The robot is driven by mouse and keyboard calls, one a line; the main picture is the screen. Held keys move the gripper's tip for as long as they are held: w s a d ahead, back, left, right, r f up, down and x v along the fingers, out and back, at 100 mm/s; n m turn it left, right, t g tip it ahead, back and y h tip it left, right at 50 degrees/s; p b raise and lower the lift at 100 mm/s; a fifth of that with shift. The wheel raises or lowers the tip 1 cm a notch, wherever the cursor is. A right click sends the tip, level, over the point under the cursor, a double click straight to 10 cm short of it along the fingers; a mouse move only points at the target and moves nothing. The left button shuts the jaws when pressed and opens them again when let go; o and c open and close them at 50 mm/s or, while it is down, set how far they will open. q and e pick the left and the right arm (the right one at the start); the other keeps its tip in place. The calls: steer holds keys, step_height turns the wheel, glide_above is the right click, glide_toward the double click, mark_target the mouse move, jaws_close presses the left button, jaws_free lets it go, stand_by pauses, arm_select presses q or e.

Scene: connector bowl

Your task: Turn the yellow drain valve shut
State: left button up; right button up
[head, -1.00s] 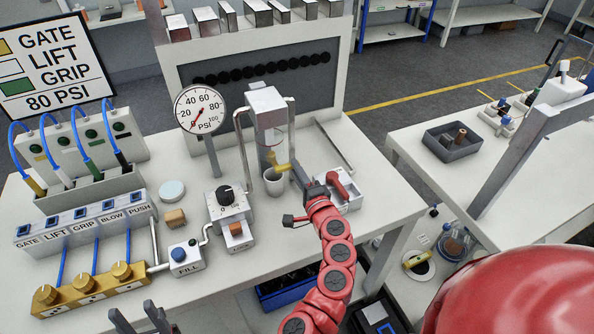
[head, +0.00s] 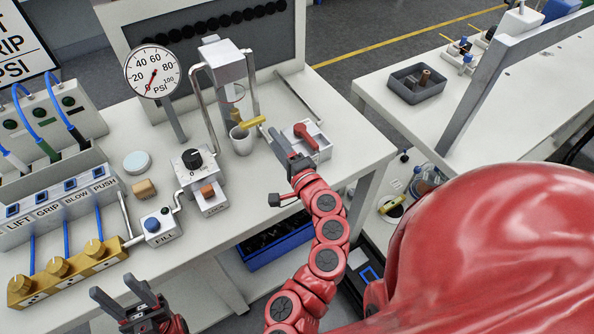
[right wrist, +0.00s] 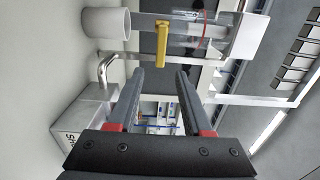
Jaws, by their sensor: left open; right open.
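The yellow drain valve (head: 252,122) is under the clear cylinder of the grey stand (head: 223,62), above a white cup (head: 241,141). Its handle sticks out to the right in the head view. In the right wrist view the yellow handle (right wrist: 161,43) lies crosswise to the cylinder (right wrist: 190,36), ahead of the fingertips. My right gripper (head: 278,143) is open and empty, close to the handle's right end with a small gap. The same gripper (right wrist: 158,76) shows nothing between its fingers. My left gripper (head: 118,290) is open and empty at the table's front edge.
A white box with a red lever (head: 303,134) stands just right of my right gripper. A pressure gauge (head: 154,72) and a black-knob box (head: 194,161) stand left of the stand. A brass manifold (head: 65,270) lies at front left.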

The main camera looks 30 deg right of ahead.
steer(key=s+p, duration=0.4)
steer(key=s, duration=0.6)
steer(key=shift+d, duration=0.2)
